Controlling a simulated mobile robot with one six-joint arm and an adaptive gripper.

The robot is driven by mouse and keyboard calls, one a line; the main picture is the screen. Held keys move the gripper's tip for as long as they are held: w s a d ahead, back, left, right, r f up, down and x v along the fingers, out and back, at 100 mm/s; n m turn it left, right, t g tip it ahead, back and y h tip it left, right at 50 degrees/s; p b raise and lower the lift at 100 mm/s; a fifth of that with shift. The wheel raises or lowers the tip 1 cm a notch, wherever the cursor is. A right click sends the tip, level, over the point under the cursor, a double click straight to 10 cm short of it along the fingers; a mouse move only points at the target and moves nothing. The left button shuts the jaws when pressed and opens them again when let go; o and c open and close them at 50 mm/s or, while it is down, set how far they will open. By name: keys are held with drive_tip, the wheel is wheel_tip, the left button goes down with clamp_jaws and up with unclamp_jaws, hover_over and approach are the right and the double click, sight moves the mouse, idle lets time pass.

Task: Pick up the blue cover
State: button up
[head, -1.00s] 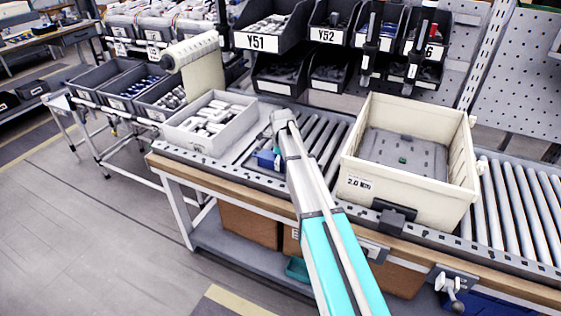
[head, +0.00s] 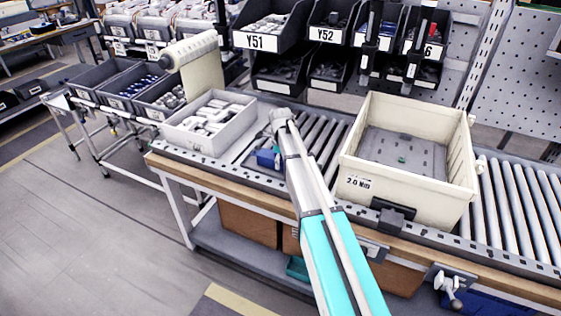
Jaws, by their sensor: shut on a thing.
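The blue cover (head: 265,158) shows as a small blue shape at the roller conveyor, just right of the grey bin of white parts. My gripper (head: 277,158) is at the far end of my arm, low over the conveyor, and is shut on the blue cover. My arm hides most of the fingers and the right side of the cover. I cannot tell whether the cover still touches the surface under it.
A large cream crate (head: 455,199) with a grey insert stands right of my arm on the conveyor. The grey bin (head: 190,143) of white parts is close on the left. Black bins (head: 262,41) hang behind. Bare rollers (head: 504,200) lie at far right.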

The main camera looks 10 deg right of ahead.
drive_tip(key=shift+r+p, duration=4.7)
drive_tip(key=shift+r, duration=0.15)
wheel_tip(320, 180, up, 19)
drive_tip(key=p, duration=1.8)
drive_tip(key=shift+f+p, duration=0.15)
drive_tip(key=shift+p, duration=0.25)
drive_tip(key=shift+a, duration=0.15)
